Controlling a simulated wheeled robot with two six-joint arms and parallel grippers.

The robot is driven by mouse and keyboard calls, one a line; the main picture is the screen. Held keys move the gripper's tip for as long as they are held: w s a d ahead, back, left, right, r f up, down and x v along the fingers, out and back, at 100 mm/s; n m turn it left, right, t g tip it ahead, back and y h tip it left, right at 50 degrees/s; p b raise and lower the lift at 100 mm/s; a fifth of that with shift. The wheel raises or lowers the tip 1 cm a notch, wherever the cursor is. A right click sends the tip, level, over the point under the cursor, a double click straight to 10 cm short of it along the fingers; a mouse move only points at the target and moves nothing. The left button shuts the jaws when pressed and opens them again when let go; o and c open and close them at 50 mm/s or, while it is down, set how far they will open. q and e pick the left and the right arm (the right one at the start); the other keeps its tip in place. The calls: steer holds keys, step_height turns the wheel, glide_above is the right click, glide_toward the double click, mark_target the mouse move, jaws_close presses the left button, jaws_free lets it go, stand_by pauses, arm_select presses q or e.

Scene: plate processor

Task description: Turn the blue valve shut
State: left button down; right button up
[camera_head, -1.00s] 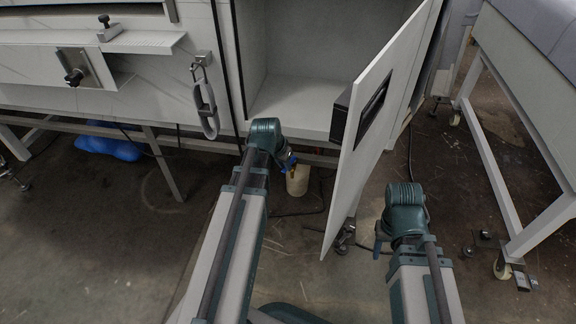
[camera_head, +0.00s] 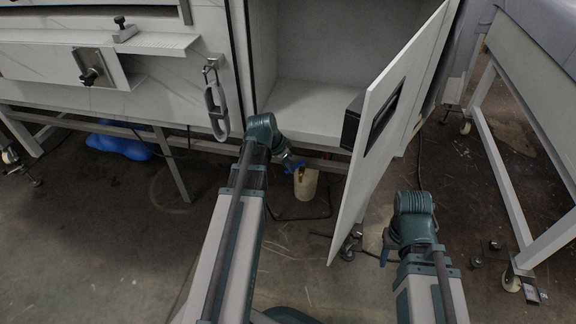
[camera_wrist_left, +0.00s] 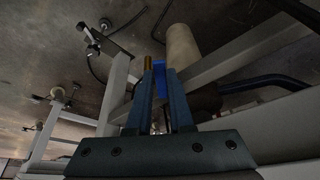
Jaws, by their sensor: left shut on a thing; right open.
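The blue valve (camera_head: 294,166) with its brass part (camera_head: 301,175) is low under the cabinet, in front of a cream cylinder (camera_head: 306,186). In the left wrist view, the blue valve handle (camera_wrist_left: 161,76) sits between the fingertips, with the brass part beside it. My left gripper (camera_wrist_left: 161,72) is shut on the blue valve. In the head view, its fingers are partly hidden by my wrist. My right gripper (camera_head: 385,250) is open and empty, near the cabinet door, and its fingers show only in part.
The open cabinet door (camera_head: 375,160) stands between my two arms. A horizontal frame bar (camera_head: 330,165) runs under the cabinet near the valve. A grey handle (camera_head: 216,110) hangs left of the opening. A wheeled frame (camera_head: 500,180) stands at right. A blue object (camera_head: 118,147) lies at left.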

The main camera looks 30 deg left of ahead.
arm_select(q)
steer(key=c, duration=0.8)
jaws_free()
steer(key=p+v, duration=1.2)
steer(key=v, duration=0.1)
steer(key=shift+s+r+p, duration=0.25)
steer(key=shift+r+p, duration=0.05)
steer(key=shift+p, duration=0.1)
steer(key=shift+c, duration=0.3)
